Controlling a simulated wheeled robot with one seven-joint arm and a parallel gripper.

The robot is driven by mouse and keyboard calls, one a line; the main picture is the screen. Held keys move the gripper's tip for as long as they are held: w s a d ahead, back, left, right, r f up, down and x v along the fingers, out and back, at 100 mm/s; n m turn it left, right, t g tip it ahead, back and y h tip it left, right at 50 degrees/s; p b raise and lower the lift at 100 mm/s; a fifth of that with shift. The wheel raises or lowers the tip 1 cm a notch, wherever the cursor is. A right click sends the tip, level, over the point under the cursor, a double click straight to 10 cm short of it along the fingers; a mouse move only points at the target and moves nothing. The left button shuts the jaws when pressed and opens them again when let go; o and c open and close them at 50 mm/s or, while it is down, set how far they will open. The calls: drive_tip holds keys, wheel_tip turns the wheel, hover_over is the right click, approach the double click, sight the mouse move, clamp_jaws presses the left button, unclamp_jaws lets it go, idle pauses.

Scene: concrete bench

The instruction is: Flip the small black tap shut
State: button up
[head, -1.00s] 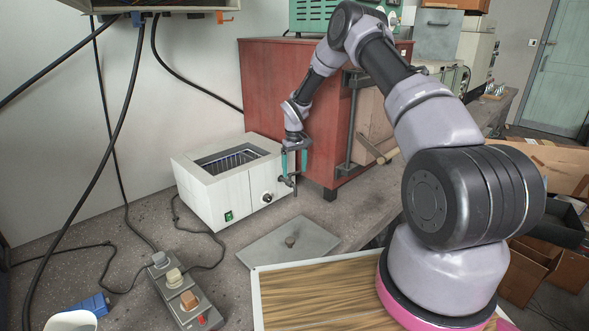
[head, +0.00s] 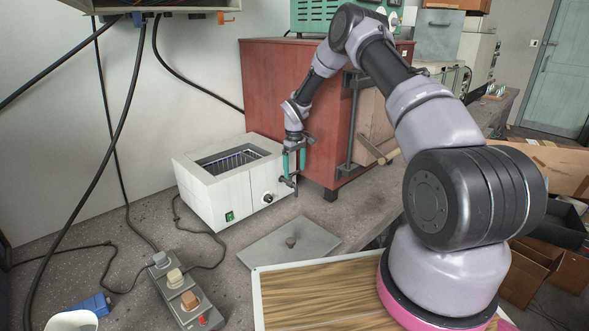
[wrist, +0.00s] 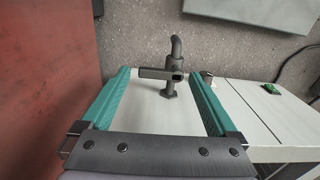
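The small black tap (wrist: 172,68) sticks out from the white water bath (head: 228,190), on the front face near its right end. In the head view the tap (head: 288,180) shows just under my gripper (head: 294,161). In the wrist view its flat lever points left across the tap body and lies between the two teal fingers, with clear gaps on both sides. My gripper (wrist: 160,75) is open and empty, pointing down above the tap. I cannot tell its exact height over the lever.
A red cabinet (head: 290,85) stands close to the right of my gripper. A grey metal plate (head: 290,243) lies on the bench in front of the bath. A power strip (head: 187,300) and cables lie at the left. A wood-grained board (head: 320,295) is nearest me.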

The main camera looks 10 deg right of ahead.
wheel_tip(320, 180, up, 11)
idle(0.7)
drive_tip(key=s+d+r+m+t, duration=0.2)
drive_tip(key=s+r, duration=0.6)
drive_tip(key=r, duration=0.5)
drive_tip(key=s+d+r+m+t, duration=0.1)
drive_tip(key=s+d+r+m, duration=0.15)
drive_tip(key=s+r, duration=0.85)
drive_tip(key=s+d+r+m+t+y, duration=0.1)
drive_tip(key=s+r+m+t, duration=0.1)
drive_tip(key=s, duration=0.9)
drive_tip(key=s+d+r+m+t+y, duration=0.1)
drive_tip(key=s+r+m+t, duration=0.1)
drive_tip(key=s+r+m, duration=0.2)
drive_tip(key=s+r, duration=0.3)
drive_tip(key=s, duration=0.5)
drive_tip(key=shift+s+m, duration=0.25)
drive_tip(key=shift+m, duration=0.1)
